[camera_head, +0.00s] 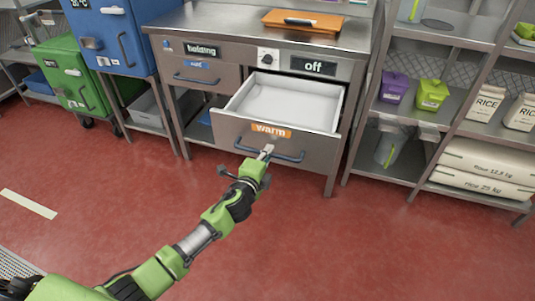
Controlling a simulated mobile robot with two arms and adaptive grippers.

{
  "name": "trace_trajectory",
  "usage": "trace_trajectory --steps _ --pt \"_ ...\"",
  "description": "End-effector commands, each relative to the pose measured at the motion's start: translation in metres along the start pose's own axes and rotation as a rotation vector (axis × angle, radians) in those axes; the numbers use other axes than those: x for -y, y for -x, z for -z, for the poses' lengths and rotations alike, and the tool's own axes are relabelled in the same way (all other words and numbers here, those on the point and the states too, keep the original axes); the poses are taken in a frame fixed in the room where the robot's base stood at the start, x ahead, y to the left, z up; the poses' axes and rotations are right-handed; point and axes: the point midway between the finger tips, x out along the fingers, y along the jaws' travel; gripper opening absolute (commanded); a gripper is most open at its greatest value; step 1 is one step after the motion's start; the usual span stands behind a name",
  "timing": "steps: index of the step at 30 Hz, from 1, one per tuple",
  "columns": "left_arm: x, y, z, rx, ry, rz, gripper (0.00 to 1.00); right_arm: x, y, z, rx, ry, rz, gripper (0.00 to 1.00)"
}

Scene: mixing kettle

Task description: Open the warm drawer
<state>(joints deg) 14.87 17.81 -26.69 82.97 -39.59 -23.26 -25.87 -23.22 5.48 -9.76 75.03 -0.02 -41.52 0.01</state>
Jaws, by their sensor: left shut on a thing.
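The warm drawer (233,128) is pulled well out of the steel cabinet, with its orange "warm" label (271,130) on the front. Its inside is white and looks empty. My left gripper (267,152) is shut on the drawer's dark blue bar handle (290,158), near the middle of the bar. The arm reaches up to it from the lower left. My right gripper is not in view.
The cabinet also has a closed "holding" drawer (200,84) and a knob panel with an "off" display (313,66). An orange board (303,20) lies on top. Shelves with rice bags (487,163) stand right. Red floor (300,240) in front is clear.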

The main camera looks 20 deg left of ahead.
Motion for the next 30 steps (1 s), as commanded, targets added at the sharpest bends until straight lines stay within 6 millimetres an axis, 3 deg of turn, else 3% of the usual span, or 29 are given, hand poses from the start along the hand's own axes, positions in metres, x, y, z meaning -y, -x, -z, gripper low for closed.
trace_trajectory --steps 9,10,12,23,30 --pt "0.0 0.0 -0.001 0.002 0.0 0.0 0.0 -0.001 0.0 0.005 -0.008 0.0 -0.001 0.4" --pt "0.0 0.0 -0.001 0.002 0.0 0.0 0.12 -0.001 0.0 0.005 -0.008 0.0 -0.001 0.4" --pt "0.0 0.0 -0.001 0.002 0.0 0.0 0.27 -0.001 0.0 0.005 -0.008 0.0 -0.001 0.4" --pt "0.0 0.001 -0.001 0.001 0.0 0.0 0.27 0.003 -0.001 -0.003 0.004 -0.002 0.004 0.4" --pt "-0.001 0.029 -0.001 -0.001 0.0 -0.001 0.27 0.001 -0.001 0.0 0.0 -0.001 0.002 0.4"
